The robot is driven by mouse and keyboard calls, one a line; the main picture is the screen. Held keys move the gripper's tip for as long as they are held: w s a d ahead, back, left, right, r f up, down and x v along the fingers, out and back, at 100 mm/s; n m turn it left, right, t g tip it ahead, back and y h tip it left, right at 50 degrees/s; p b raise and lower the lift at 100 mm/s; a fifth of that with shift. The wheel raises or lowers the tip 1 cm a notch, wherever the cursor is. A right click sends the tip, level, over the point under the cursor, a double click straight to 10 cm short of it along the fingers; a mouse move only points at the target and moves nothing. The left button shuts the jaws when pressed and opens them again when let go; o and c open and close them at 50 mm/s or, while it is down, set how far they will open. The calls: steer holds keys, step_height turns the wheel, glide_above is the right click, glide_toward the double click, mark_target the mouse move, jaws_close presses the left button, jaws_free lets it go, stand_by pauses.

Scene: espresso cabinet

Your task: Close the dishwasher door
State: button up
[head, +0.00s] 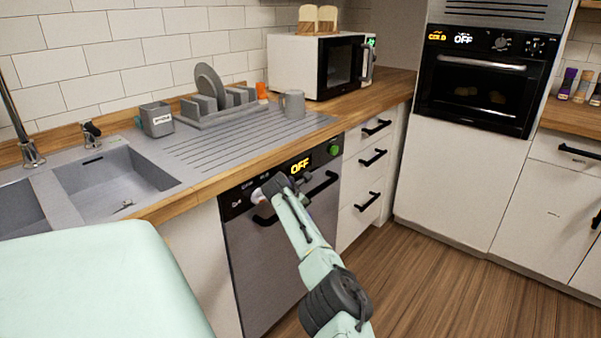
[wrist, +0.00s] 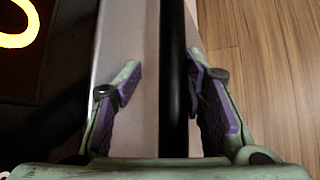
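The dishwasher door (head: 250,275) is a grey panel under the counter with a dark control strip showing a yellow "OFF". It stands upright and looks flush or nearly flush with the cabinet fronts; a small gap cannot be ruled out. Its black bar handle (head: 324,186) is partly hidden behind my arm. In the wrist view my gripper (wrist: 163,75) is open, its two purple-padded fingers apart. The handle (wrist: 174,50) runs lengthwise between them, nearer the right finger; contact cannot be told. In the head view the fingertips cannot be made out clearly.
White drawers (head: 362,185) with black handles stand right of the dishwasher. The sink (head: 110,180) and wooden counter (head: 190,204) lie above and left. An oven (head: 480,82) is built in at the right. The wooden floor (head: 420,285) in front is clear.

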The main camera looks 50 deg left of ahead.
steer(key=shift+s, duration=0.2)
steer(key=shift+s, duration=0.1)
steer(key=shift+s+d+r, duration=0.1)
steer(key=shift+r, duration=0.05)
steer(key=v, duration=1.1)
steer(key=shift+d+r, duration=0.15)
steer(key=shift+r, duration=0.05)
